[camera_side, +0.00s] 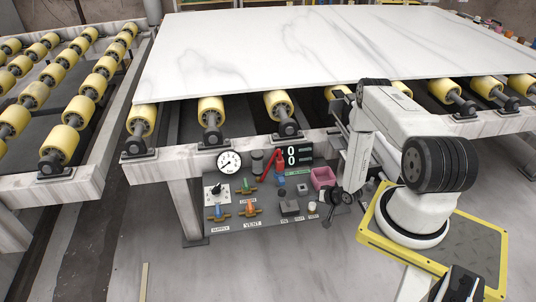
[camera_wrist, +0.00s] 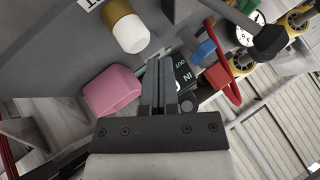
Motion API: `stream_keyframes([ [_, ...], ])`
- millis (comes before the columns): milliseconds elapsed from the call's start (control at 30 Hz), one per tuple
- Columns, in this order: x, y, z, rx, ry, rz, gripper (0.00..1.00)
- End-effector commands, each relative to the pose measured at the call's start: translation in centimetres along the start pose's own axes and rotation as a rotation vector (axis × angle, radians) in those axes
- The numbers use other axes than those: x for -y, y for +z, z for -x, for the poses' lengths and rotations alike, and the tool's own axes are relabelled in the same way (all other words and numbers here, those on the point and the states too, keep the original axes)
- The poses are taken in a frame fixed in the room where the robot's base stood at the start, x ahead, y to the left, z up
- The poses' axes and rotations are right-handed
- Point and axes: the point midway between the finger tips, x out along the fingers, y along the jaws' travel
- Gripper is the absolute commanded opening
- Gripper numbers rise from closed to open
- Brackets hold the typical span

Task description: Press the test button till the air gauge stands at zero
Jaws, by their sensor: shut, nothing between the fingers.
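The round white air gauge (camera_side: 229,161) stands at the upper left of the grey control panel (camera_side: 268,217); its needle is too small to read surely. A cream button (camera_side: 312,207) sits at the panel's lower right, above a small label. In the wrist view a cream cylinder with an amber collar (camera_wrist: 125,28), apparently this button, lies left of and beyond my fingers, beside a partly seen label. My gripper (camera_wrist: 158,75) is shut and empty, apart from the button in the wrist view. In the side view my wrist is right of the button and the fingertips are hard to make out.
The marble slab (camera_side: 320,45) lies on yellow rollers above. The floor in front is mostly clear.

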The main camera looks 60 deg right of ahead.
Motion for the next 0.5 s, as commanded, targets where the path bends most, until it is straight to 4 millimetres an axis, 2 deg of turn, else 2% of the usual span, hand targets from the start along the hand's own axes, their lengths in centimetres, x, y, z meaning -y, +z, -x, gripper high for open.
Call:
stream_keyframes([
  [500,0.51,-0.63,0.66,-0.002,0.000,0.001,0.00],
])
